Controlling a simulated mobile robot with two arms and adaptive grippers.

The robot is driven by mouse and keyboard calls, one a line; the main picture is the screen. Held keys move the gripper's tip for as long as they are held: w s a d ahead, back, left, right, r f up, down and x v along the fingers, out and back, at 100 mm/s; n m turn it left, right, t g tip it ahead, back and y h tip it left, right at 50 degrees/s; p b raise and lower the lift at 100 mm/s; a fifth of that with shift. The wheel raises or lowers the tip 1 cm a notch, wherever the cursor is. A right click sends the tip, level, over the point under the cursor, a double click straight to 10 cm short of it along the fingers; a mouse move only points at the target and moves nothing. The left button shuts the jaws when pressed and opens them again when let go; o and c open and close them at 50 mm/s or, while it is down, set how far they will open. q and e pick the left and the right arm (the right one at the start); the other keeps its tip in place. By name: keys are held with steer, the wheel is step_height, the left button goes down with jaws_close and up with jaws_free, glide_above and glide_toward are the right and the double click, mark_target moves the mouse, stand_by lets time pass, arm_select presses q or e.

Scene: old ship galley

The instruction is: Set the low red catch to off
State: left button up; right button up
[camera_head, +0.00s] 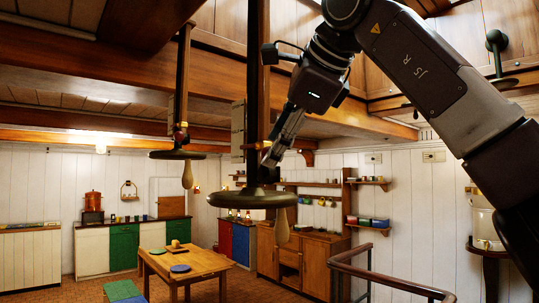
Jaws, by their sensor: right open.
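My right gripper (270,158) reaches in from the upper right, with its fingers pointing down and left. It is open, and I see nothing held in it. Its fingertips appear just right of a dark hanging pole (252,60), in front of or beside a pale panel (238,128); I cannot tell whether they touch. The pole ends in a dark round disc (252,199) with a wooden handle (282,226) below. I cannot make out a red catch clearly; the fingers may cover part of that area. My left gripper is not in view.
A second hanging pole (181,80) with a disc stands farther left. Wooden beams run overhead. A wooden table (205,260), a cabinet (318,262) and a green-fronted counter (124,247) stand below. A wooden railing (385,281) is at lower right.

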steer(key=v, duration=0.8)
